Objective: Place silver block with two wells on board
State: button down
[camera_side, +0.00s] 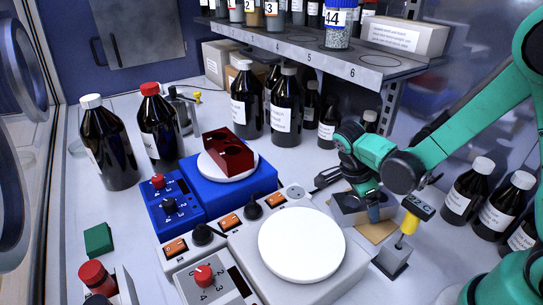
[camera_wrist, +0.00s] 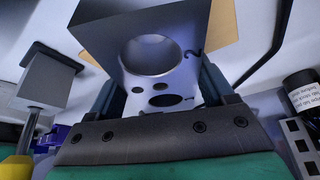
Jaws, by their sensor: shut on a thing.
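The silver block (camera_side: 349,211) is at the right of the side view, partly hidden by my gripper (camera_side: 372,205). The wrist view shows the block (camera_wrist: 150,22) close up, with one large round well and smaller holes facing me; a second large well is not clear. My gripper's fingers (camera_wrist: 158,92) are shut on the block from both sides. The tan board (camera_side: 379,232) shows at the block's near side, and its edges show past the block in the wrist view (camera_wrist: 226,40). I cannot tell whether the block touches the board or hangs just above it.
A grey block (camera_side: 393,256) with a yellow-necked thermometer (camera_side: 411,222) stands close right of the board. A hotplate with a white round top (camera_side: 300,245) is left. A red block (camera_side: 229,155) sits on a blue stirrer (camera_side: 240,190). Brown bottles (camera_side: 466,187) stand right.

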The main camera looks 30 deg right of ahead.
jog(key=shift+f, duration=0.1)
grip_release()
jog(key=a+r+n+t+y, duration=0.2)
jog(key=r+n+t, duration=0.2)
jog(key=n, duration=0.7)
jog(key=a+r+n+t+y, duration=0.2)
jog(key=r+n+t, duration=0.3)
jog(key=r+n, duration=0.3)
jog(key=a+n, duration=0.1)
jog(key=n, duration=0.2)
jog(key=shift+s+a+r+n, duration=0.15)
jog(key=shift+a+r+n, duration=0.05)
jog(key=shift+a+n, duration=0.1)
